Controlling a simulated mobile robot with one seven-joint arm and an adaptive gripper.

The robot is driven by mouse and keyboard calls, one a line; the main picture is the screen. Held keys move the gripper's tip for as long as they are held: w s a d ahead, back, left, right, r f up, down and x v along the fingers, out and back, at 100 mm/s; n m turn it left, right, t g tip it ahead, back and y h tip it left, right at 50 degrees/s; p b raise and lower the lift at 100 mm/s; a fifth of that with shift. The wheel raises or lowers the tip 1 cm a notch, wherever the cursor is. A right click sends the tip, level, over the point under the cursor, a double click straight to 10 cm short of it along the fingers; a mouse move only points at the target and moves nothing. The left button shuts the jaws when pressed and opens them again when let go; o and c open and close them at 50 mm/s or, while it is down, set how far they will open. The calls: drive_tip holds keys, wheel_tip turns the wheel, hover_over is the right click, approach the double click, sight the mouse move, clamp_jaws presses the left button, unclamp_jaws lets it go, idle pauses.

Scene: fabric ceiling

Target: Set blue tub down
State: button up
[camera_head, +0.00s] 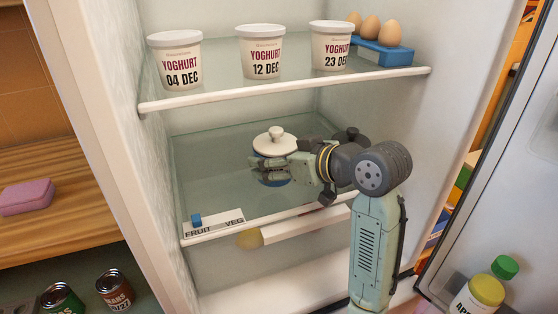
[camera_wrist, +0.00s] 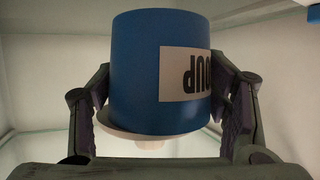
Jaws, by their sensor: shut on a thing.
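The blue tub (camera_wrist: 135,75) fills the middle of the wrist view, between my two fingers. Its white label with dark letters shows upside down, and its white lid is at the lower side of that picture. In the head view the white lid with a round knob (camera_head: 276,143) is on top and the tub looks upright. My gripper (camera_head: 270,173) is shut on the tub's body and hides most of it. The tub is over the middle glass shelf (camera_head: 215,160) of the fridge. I cannot tell whether its base touches the glass.
Three yoghurt pots (camera_head: 262,52) and a blue egg holder (camera_head: 385,52) stand on the shelf above. A FRUIT/VEG strip (camera_head: 213,226) with a small blue slider marks the shelf's front edge. The glass left of the tub is clear. A dark object (camera_head: 350,137) sits behind my wrist.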

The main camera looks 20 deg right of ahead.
drive_tip(key=shift+w+d, duration=0.7)
drive_tip(key=shift+w, duration=0.3)
drive_tip(key=shift+w+d+f, duration=0.1)
drive_tip(key=shift+w+f, duration=0.05)
drive_tip(key=shift+f+p, duration=0.55)
drive_tip(key=shift+f, duration=1.15)
drive_tip(key=shift+f, duration=0.15)
drive_tip(key=o, duration=1.5)
